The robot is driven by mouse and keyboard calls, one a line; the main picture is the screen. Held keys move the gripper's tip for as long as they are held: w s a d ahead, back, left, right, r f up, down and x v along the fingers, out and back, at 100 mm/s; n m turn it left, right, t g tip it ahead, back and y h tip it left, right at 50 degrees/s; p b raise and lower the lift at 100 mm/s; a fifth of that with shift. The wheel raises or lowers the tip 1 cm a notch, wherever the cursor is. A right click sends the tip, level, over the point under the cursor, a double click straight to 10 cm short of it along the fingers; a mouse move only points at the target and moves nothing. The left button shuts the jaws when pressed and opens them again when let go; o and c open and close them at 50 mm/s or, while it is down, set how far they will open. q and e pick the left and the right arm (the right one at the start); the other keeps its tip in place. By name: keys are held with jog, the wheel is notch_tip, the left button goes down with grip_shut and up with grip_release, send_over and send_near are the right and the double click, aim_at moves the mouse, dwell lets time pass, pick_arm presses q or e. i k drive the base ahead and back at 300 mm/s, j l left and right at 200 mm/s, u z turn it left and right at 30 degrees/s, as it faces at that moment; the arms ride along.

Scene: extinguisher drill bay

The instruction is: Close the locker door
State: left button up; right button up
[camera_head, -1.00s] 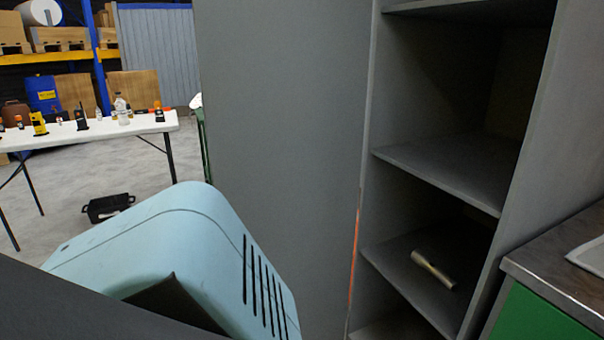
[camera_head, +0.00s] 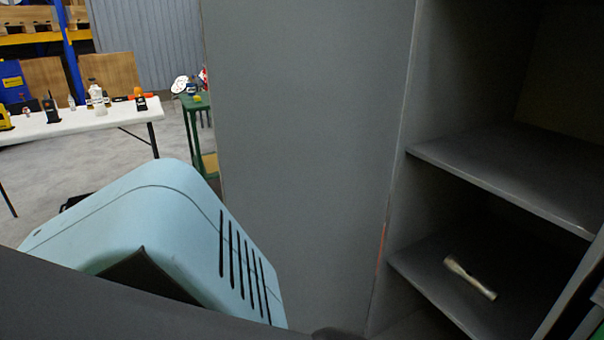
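The locker (camera_head: 500,175) stands open at the right, with its dark grey shelves in plain view. A tall flat grey panel (camera_head: 305,150) adjoins the locker's left front edge and fills the middle of the view. It looks like the locker door, swung wide open to the left. Its top and bottom are out of frame, and no handle shows on it. A small dark shape at the bottom edge is too cut off to identify. Neither of my grippers can be made out.
A pale cylindrical object (camera_head: 470,278) lies on a lower locker shelf. A white table (camera_head: 75,122) with bottles and devices stands at the back left, with a green stand (camera_head: 194,104) beside the panel's left edge. Bare floor (camera_head: 105,157) shows between the table and the panel.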

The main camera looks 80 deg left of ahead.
aim_at(307, 97)
jog(key=k+j, duration=0.1)
jog(key=j, duration=0.3)
jog(key=k+j, duration=0.15)
jog(key=j, duration=0.25)
jog(key=k+j, duration=0.1)
jog(key=j, duration=0.3)
jog(key=k+j, duration=0.1)
jog(key=j, duration=0.3)
jog(key=k+j, duration=0.1)
jog(key=j, duration=0.3)
jog(key=k+j, duration=0.15)
jog(key=j, duration=0.25)
jog(key=k+j, duration=0.1)
jog(key=j, duration=0.3)
jog(key=k+j, duration=0.1)
jog(key=j, duration=0.3)
